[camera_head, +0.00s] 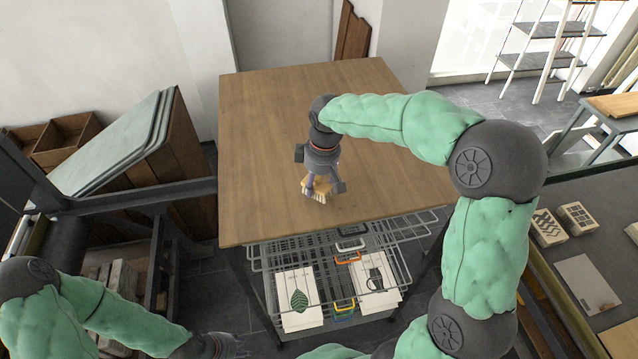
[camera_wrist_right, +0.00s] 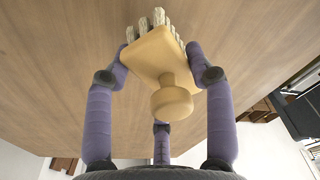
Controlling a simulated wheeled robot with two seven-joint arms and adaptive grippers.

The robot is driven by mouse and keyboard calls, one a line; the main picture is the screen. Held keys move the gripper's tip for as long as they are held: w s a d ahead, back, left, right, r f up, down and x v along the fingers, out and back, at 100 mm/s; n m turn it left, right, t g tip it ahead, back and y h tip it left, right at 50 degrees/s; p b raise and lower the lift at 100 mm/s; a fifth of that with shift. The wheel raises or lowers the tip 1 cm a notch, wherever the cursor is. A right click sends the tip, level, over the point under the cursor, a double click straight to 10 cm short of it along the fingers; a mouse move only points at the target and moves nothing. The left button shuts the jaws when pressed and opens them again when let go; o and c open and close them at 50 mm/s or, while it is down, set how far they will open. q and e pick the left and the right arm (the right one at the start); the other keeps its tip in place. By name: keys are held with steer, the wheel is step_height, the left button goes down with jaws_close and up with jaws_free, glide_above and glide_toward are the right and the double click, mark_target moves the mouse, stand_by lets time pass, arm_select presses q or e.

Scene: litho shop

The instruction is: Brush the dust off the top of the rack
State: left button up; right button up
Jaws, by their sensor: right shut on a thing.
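The rack (camera_head: 270,110) has a wide brown wooden top, with wire shelves (camera_head: 415,228) below its front edge. My right gripper (camera_head: 322,186) is over the front middle of the top, shut on a brush (camera_head: 317,193). In the right wrist view the brush (camera_wrist_right: 155,52) has a pale wooden block, a round knob and clumped light bristles, and the fingers grip the block from both sides. The bristles face the top; I cannot tell whether they touch it. No dust stands out on the wood. My left gripper (camera_head: 228,345) is low at the bottom, away from the rack; its fingers are too small to read.
Prints (camera_head: 300,296) and colored clips lie on the wire shelves. Large leaning slabs (camera_head: 125,140) and wooden boxes (camera_head: 65,140) stand at the left. A dark bench (camera_head: 600,245) with carved blocks (camera_head: 577,217) is at the right. The rest of the rack top is clear.

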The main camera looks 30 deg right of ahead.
steer(key=shift+w+r, duration=0.15)
steer(key=shift+r, duration=0.45)
steer(key=shift+s+a+r+p, duration=0.1)
steer(key=shift+r+p, duration=0.45)
steer(key=shift+r, duration=0.1)
steer(key=shift+s+a+r+p, duration=0.1)
steer(key=shift+r+p, duration=0.4)
steer(key=shift+r, duration=0.1)
steer(key=shift+d+r+p, duration=0.15)
steer(key=shift+r+p, duration=0.35)
steer(key=shift+r, duration=0.15)
steer(key=shift+w, duration=0.1)
